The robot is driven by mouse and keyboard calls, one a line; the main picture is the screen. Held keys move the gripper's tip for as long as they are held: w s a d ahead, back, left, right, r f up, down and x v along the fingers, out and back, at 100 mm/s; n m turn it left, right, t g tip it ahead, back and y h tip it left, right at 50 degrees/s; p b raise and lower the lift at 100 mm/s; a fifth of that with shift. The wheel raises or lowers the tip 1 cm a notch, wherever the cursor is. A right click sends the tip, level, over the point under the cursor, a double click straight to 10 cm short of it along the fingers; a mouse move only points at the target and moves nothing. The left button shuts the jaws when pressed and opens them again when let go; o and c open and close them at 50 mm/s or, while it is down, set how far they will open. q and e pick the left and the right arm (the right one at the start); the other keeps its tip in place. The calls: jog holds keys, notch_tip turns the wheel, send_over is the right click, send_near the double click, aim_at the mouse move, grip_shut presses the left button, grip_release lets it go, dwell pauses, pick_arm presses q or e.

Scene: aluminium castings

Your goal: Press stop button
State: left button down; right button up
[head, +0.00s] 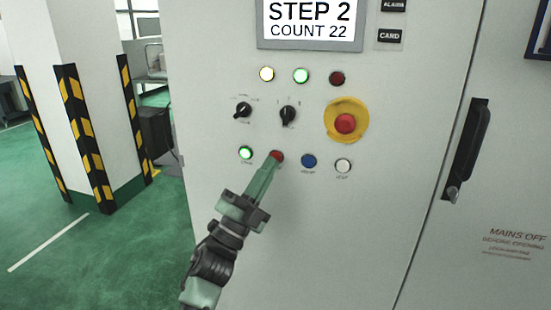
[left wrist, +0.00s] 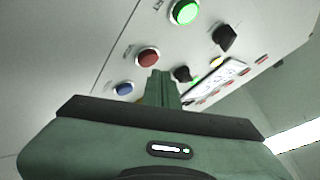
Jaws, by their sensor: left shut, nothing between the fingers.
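The small red button (head: 278,155) is in the bottom row of the grey cabinet's panel, between a lit green button (head: 246,153) and a blue button (head: 308,161). Its label is hidden behind my gripper. In the left wrist view the red button (left wrist: 147,56) shows just left of the fingertips. My left gripper (head: 271,164) is shut and empty, its tips at the lower left of the red button in the head view. It also shows in the left wrist view (left wrist: 162,76). I cannot tell whether the tips touch the button. My right gripper is not in view.
A red mushroom button (head: 345,123) on a yellow disc sits above right. Two black rotary switches (head: 288,115) are above the row, and a white button (head: 343,165) ends it. A display (head: 310,22) reads STEP 2, COUNT 22. A black door handle (head: 468,150) is at right.

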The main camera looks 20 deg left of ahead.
pick_arm(q)
jog(key=shift+w, duration=0.1)
jog(key=shift+w, duration=0.25)
jog(key=shift+w+a+f+b, duration=0.15)
jog(key=shift+w+a+b, duration=0.1)
jog(key=shift+w+b, duration=0.25)
dwell(0.9)
jog(key=shift+s, duration=0.15)
jog(key=shift+s+d+f, duration=0.1)
jog(key=shift+s+d, duration=0.25)
jog(key=shift+s, duration=0.35)
jog(key=shift+s+p, duration=0.1)
jog(key=shift+p, duration=0.2)
jog(key=shift+s+p, duration=0.75)
jog(key=shift+s, duration=1.6)
